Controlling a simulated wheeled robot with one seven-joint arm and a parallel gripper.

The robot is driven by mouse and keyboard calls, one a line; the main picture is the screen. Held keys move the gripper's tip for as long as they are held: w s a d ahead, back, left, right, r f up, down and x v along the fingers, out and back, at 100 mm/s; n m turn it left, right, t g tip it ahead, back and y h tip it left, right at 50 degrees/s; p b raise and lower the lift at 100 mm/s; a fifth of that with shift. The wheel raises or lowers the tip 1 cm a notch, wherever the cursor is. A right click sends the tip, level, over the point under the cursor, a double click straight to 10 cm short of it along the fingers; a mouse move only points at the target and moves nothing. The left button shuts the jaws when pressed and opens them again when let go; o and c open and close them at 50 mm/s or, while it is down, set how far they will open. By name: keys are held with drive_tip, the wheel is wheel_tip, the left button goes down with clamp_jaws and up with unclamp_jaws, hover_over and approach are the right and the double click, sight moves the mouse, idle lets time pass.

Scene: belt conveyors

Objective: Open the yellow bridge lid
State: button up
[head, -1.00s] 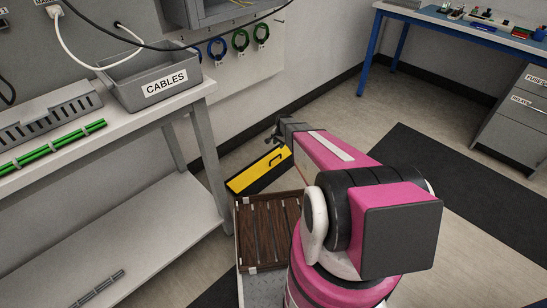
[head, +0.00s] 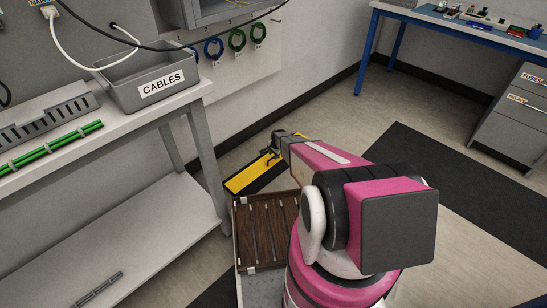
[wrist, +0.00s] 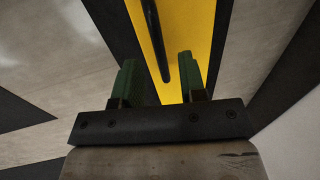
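The yellow bridge lid (head: 243,182) lies low near the floor, past the wooden slatted panel, in the head view. Its yellow surface (wrist: 200,30) also fills the upper middle of the wrist view. A black bar handle (wrist: 155,40) stands on the lid. My gripper (wrist: 157,60) is open, with its two green fingers apart. The handle's near end appears between the fingers in the wrist view; I cannot tell how deep it sits or whether they touch it. In the head view my gripper (head: 271,152) overlaps the lid's far end and partly hides the handle.
A grey workbench (head: 110,135) with a grey CABLES bin (head: 150,75) stands at the left. The brown slatted panel (head: 262,232) lies nearer to me. A blue-framed table (head: 460,28) and grey drawers (head: 520,115) are at the right. Floor between is clear.

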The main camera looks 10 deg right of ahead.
drive_tip(key=shift+w+a+f, duration=0.15)
drive_tip(key=shift+w+f, duration=0.05)
drive_tip(key=shift+f, duration=0.85)
clamp_jaws()
drive_tip(key=shift+r, duration=0.1)
